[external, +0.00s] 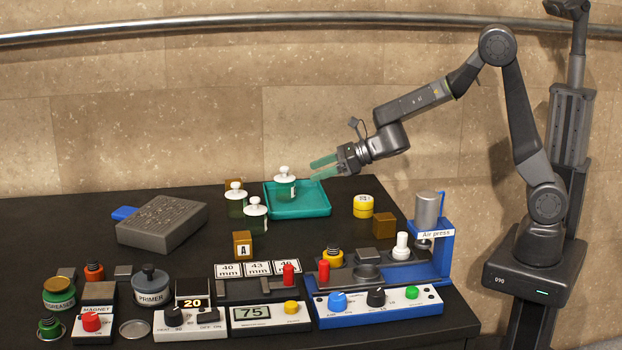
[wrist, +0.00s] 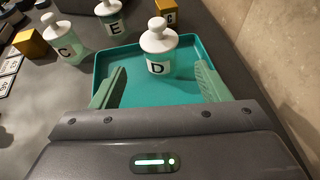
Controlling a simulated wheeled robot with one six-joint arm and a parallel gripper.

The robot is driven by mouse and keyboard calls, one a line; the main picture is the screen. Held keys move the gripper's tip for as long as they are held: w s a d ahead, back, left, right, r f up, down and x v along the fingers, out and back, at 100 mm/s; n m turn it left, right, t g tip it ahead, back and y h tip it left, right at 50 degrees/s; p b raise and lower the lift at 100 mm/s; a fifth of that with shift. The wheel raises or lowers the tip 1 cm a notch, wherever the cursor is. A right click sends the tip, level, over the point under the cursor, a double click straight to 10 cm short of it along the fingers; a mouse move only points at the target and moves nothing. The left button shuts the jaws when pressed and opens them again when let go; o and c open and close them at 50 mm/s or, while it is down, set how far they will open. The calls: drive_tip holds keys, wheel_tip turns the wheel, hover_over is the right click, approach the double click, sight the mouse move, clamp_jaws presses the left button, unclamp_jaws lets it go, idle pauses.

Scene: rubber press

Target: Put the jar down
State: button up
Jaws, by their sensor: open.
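A glass jar with a white knobbed lid and a "D" label (wrist: 160,52) stands upright on the teal tray (wrist: 112,65). In the external view the same jar (external: 285,185) is on the left part of the tray (external: 310,210). My gripper (external: 320,168) is open, with its green fingers pointing at the jar. In the wrist view the fingers of my gripper (wrist: 160,82) are spread wide on either side, short of jar D, and nothing is between them.
Jar C (wrist: 66,42) and jar E (wrist: 111,20) stand left of the tray. Wooden blocks (external: 242,244) are near them. A yellow container (external: 363,206) stands right of the tray. The Air press (external: 428,215) and control boxes line the table's front.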

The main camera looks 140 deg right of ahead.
drive_tip(key=shift+v, duration=0.9)
drive_tip(key=shift+c, duration=0.2)
